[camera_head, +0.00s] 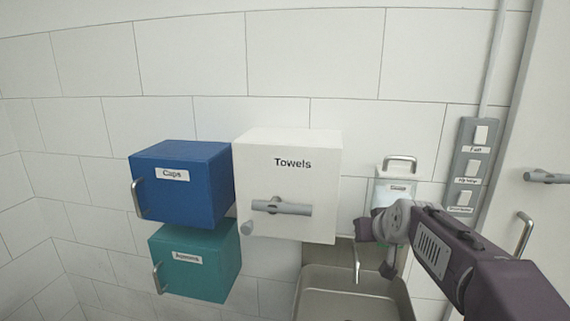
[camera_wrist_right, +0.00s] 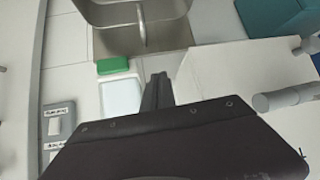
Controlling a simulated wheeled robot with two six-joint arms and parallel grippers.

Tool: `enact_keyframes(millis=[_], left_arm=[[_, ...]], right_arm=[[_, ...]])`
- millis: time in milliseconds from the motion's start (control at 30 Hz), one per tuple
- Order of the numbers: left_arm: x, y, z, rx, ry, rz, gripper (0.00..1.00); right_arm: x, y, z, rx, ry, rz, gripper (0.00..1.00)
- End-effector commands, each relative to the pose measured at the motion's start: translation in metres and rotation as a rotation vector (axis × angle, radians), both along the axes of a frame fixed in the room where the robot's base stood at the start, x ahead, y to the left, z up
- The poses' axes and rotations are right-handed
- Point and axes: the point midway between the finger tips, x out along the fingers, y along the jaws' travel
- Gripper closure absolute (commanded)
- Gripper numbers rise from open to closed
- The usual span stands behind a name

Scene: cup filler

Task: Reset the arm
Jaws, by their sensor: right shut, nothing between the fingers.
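My right arm (camera_head: 440,250) comes in from the lower right in the head view. My left gripper is not in view.
A white Towels box (camera_head: 290,180), blue Caps box (camera_head: 185,185) and teal Aprons box (camera_head: 195,262) hang left. A steel sink (camera_head: 310,285), soap dispenser (camera_head: 382,190), switch panel (camera_head: 460,165) and door handle (camera_head: 525,235) are near the arm.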

Motion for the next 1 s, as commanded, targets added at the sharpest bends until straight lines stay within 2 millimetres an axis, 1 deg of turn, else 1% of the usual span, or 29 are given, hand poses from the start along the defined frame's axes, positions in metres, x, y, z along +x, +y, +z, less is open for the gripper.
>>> enact_keyframes(millis=[33,67,100,167,200,267,300,400,500,567,600,1000], left_arm=[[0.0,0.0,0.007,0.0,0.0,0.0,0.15],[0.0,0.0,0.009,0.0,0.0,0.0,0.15],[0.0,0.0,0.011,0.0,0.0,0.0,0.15],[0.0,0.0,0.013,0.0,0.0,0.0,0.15],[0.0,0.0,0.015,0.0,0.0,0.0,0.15],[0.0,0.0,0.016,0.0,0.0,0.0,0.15],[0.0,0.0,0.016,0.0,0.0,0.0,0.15],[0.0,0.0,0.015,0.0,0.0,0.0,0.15],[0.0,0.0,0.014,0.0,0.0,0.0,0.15],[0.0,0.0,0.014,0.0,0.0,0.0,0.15],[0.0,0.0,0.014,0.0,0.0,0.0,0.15],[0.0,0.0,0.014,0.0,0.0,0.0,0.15]], right_arm=[[-0.019,0.015,-0.039,0.007,0.106,0.027,1.0],[-0.033,0.022,-0.063,0.011,0.166,0.039,1.0],[-0.053,0.031,-0.094,0.013,0.247,0.053,1.0],[-0.089,0.041,-0.137,0.014,0.366,0.071,1.0],[-0.114,0.045,-0.162,0.015,0.44,0.076,1.0],[-0.151,0.048,-0.193,0.013,0.541,0.08,1.0],[-0.174,0.048,-0.209,0.013,0.599,0.078,1.0],[-0.219,0.046,-0.237,0.016,0.705,0.061,1.0],[-0.243,0.044,-0.25,0.018,0.758,0.046,1.0],[-0.248,0.043,-0.252,0.021,0.768,0.033,1.0],[-0.246,0.043,-0.251,0.026,0.761,0.024,1.0],[-0.245,0.043,-0.251,0.027,0.76,0.021,1.0]])
